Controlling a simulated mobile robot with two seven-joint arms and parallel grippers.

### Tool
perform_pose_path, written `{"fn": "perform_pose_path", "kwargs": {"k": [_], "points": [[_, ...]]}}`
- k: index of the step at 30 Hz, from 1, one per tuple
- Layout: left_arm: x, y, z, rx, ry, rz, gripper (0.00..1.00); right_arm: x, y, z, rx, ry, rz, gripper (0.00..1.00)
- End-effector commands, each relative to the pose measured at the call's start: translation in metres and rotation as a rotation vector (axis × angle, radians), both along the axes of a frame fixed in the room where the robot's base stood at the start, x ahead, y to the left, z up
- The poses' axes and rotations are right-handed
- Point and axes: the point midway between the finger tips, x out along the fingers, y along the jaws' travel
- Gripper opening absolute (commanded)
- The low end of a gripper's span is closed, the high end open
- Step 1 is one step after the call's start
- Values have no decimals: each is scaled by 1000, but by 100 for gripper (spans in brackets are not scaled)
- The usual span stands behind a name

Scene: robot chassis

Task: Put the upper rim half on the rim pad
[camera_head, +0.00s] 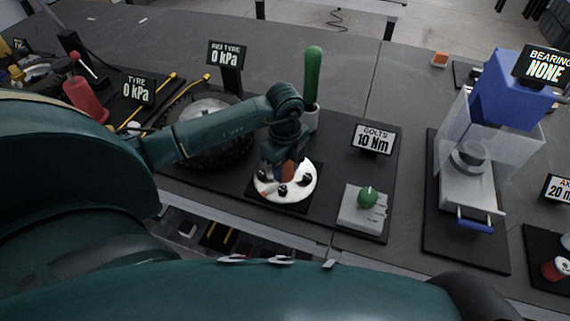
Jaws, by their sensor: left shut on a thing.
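A white round piece with several dark knobs, which looks like the upper rim half (302,187), is at the middle of the view. It is over or on a dark square pad, likely the rim pad (259,196); I cannot tell whether they touch. My left gripper (283,176) points down at the white piece from above and is shut on it. An orange-brown patch shows between the fingers, and the fingertips are partly hidden. My right gripper is not in view.
A tyre (222,150) lies behind my left arm. A green-handled tool (312,80) stands upright behind the pad. A grey block with a green knob (357,210) is to the right, before the bolts sign (374,139). A blue and clear press (480,150) stands farther right.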

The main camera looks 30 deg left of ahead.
Motion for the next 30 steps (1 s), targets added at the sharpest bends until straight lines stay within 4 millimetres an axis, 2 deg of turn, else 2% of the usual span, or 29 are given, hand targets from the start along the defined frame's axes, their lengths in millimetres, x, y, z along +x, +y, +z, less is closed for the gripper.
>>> {"fn": "perform_pose_path", "kwargs": {"k": [2,3,10,17,21,26,30], "points": [[1,0,-3,0,-2,1,0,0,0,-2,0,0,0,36],[0,0,-3,0,0,0,39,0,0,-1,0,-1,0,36],[0,0,-2,0,1,1,57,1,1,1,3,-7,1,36],[0,0,-2,0,1,1,58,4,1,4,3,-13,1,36],[0,0,7,0,-2,0,58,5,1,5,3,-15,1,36],[1,1,35,0,-4,0,58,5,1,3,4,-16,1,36],[1,0,67,1,-6,0,58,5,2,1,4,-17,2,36]]}}
